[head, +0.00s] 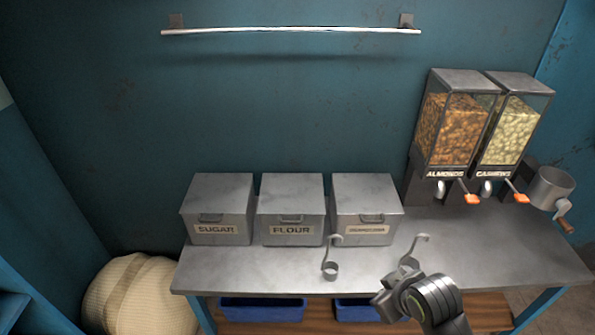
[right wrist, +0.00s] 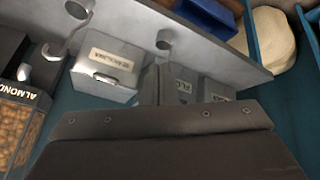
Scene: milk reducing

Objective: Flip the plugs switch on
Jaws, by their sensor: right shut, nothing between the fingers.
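No plug or switch can be made out in either view. My right arm comes in at the bottom right of the head view, over the front edge of the metal table (head: 270,272). My right gripper (right wrist: 160,118) fills the lower part of the right wrist view as a dark block; it is shut and holds nothing. My left gripper is not in view.
Metal boxes labelled sugar (head: 216,212) and flour (head: 291,212), plus a third box (head: 366,212), line the table's back. Nut dispensers (head: 455,130) and a hand-cranked pot (head: 550,188) stand right. Hooked cups (head: 330,270) stand in front. A sack (head: 140,295) lies left.

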